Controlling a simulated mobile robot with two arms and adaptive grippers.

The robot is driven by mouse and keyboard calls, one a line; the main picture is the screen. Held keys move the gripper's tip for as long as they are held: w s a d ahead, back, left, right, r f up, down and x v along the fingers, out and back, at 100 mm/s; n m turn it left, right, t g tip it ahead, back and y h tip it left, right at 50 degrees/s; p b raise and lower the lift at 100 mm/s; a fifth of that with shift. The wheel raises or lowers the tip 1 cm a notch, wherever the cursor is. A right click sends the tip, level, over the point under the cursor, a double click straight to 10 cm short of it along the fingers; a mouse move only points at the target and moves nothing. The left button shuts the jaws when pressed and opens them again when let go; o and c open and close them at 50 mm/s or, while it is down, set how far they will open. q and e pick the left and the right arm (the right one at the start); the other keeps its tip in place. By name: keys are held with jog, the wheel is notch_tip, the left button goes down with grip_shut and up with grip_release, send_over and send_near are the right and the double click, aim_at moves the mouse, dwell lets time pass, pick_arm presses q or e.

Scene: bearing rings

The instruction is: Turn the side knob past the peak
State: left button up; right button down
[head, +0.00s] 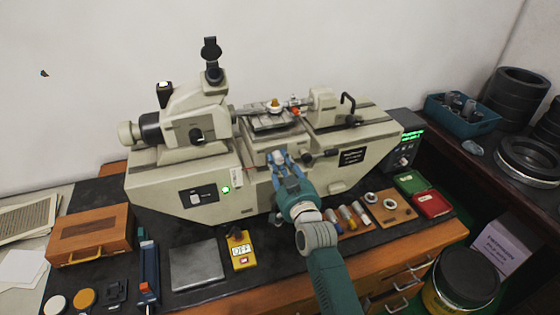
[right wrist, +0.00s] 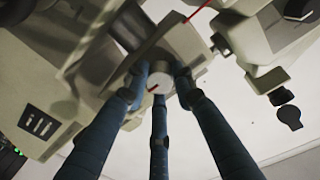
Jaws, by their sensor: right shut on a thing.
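The side knob (right wrist: 159,80) is a small pale round knob with a red mark, on the front of the beige measuring machine (head: 160,177). My right gripper (head: 283,163) reaches up to the front of the machine, below its small stage (head: 272,123). In the right wrist view its blue fingers (right wrist: 158,90) are closed around the knob. In the head view the fingers mostly cover the knob. A dark readout box (head: 404,145) with small green digits stands at the machine's right end; I cannot read the digits. My left gripper is not in view.
A yellow switch box (head: 241,250) and a grey plate (head: 197,265) lie on the dark mat in front. A wooden board with rings (head: 388,210) and red and green boxes (head: 431,204) sit to the right. A wooden case (head: 90,236) stands at left.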

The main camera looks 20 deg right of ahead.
jog(key=shift+f, duration=0.25)
dwell(0.3)
jog(key=c, duration=1.4)
grip_release()
jog(key=shift+r, duration=0.1)
jog(key=s, duration=1.2)
